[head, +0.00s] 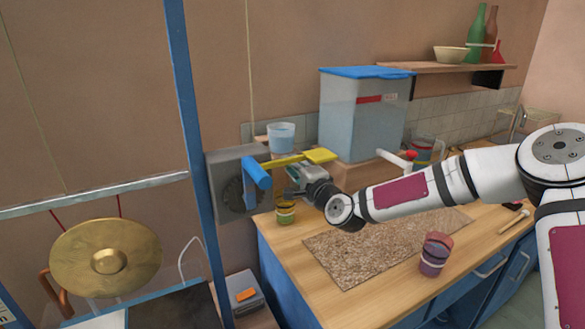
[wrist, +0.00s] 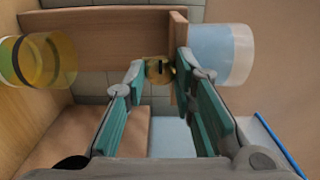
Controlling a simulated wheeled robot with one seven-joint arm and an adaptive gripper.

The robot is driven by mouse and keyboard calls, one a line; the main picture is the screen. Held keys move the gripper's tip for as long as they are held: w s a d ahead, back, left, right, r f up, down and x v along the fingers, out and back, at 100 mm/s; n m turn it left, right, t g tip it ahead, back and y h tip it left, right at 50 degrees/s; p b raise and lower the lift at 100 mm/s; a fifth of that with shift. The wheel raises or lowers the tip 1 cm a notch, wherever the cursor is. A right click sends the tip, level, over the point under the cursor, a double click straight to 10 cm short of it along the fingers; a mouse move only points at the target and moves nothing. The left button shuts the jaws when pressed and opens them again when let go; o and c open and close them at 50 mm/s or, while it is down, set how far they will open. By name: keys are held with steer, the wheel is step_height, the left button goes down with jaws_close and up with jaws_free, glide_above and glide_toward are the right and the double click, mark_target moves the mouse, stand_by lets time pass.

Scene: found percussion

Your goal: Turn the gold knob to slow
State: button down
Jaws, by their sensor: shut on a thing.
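The gold knob (wrist: 158,71) shows in the wrist view as a small round gold piece with a dark mark on its face. My gripper (wrist: 159,68) has its two teal-padded fingers on either side of the knob, closed on it at the fingertips. In the head view my gripper (head: 293,182) reaches left beside the wall-mounted grey box, under the yellow lever, and hides the knob. No slow marking is legible in either view, so the knob's setting cannot be told.
A pale blue cup (head: 281,137) and a green-yellow jar (head: 285,213) are close to my gripper. A blue-lidded tank (head: 360,115) stands behind. A brass gong (head: 105,258) hangs left.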

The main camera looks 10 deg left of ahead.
stand_by(0.3)
steer(key=c, duration=1.3)
jaws_free()
steer(key=shift+c, duration=0.2)
steer(key=v, duration=1.2)
